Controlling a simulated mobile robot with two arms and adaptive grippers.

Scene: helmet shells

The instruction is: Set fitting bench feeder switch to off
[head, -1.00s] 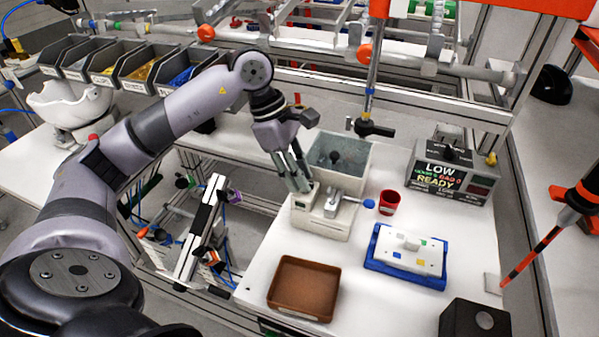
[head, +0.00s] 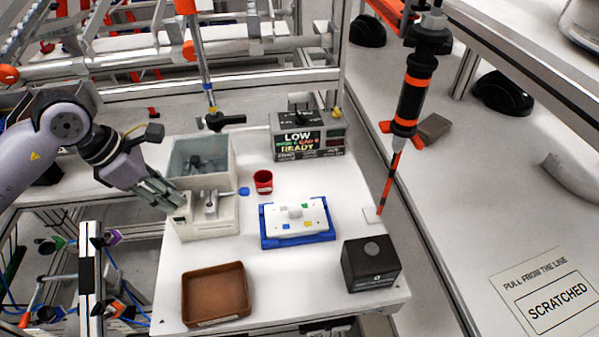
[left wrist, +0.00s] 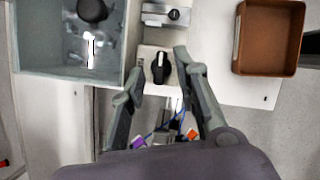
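The fitting bench feeder (head: 222,222) is a pale box with a grey open hopper (head: 222,150) on the white bench. Its switch is a black rotary knob (left wrist: 160,68) on a pale plate in the left wrist view, its long axis roughly up and down in the picture. My left gripper (head: 179,204) is at the feeder's left front side, and its fingers hide the knob in the head view. In the left wrist view my left gripper (left wrist: 157,66) is open, with the knob between its spread fingertips. I cannot tell whether they touch it. My right gripper is not in view.
A silver lever (head: 211,203) sits on the feeder, right of the gripper. A driver (head: 408,95) hangs at right.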

